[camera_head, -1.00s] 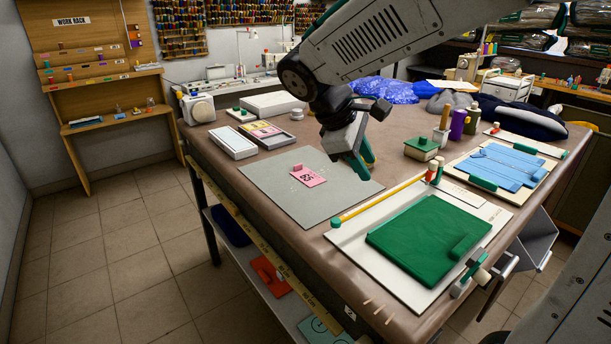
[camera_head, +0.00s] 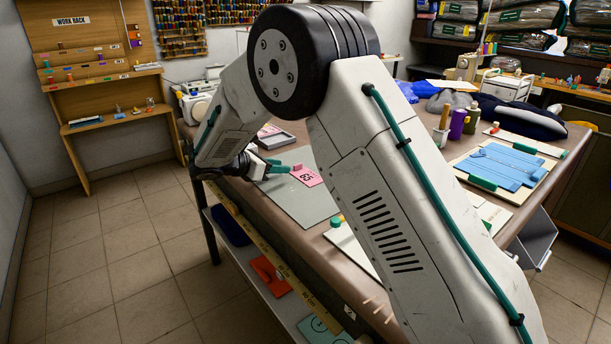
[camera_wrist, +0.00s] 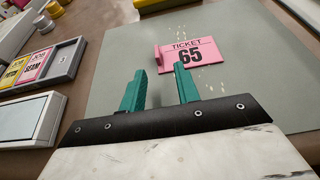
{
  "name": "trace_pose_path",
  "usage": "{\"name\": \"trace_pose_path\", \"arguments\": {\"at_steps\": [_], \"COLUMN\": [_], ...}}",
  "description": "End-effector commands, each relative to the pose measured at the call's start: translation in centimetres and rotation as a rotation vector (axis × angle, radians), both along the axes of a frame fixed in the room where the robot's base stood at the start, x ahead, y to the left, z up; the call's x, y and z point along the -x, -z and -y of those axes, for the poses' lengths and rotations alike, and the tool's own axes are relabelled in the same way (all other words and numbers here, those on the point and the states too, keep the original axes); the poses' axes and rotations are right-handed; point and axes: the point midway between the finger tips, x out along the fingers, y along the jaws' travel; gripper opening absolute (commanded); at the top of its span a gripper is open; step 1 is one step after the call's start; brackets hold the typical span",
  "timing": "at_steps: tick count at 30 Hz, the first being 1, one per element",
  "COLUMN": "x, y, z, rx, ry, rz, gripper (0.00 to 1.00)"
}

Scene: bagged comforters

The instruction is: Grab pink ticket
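The pink ticket (camera_head: 307,176), marked 65, lies on the grey mat (camera_head: 311,207) on the table. In the wrist view the ticket (camera_wrist: 190,55) lies just beyond the fingertips, with a small raised pink tab at its left edge. My gripper (camera_head: 281,167) is at the left part of the mat, to the left of the ticket. In the wrist view my gripper (camera_wrist: 160,70) has its two green fingers apart with nothing between them. The ticket appears apart from the fingers.
A grey tray with yellow and pink cards (camera_wrist: 41,68) sits left of the mat, and a white box (camera_wrist: 28,121) is nearer. Blue folded cloth (camera_head: 502,166) lies on a board at the right. My arm hides much of the table's middle.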

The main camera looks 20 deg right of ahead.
Motion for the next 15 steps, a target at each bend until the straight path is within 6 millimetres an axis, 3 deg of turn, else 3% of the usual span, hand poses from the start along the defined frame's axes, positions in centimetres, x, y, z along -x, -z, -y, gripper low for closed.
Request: {"name": "trace_pose_path", "arguments": {"at_steps": [15], "x": [-2.2], "y": [1.7], "z": [5.6], "rx": [-0.002], "ry": [0.003], "rz": [0.0], "gripper": [0.32]}}
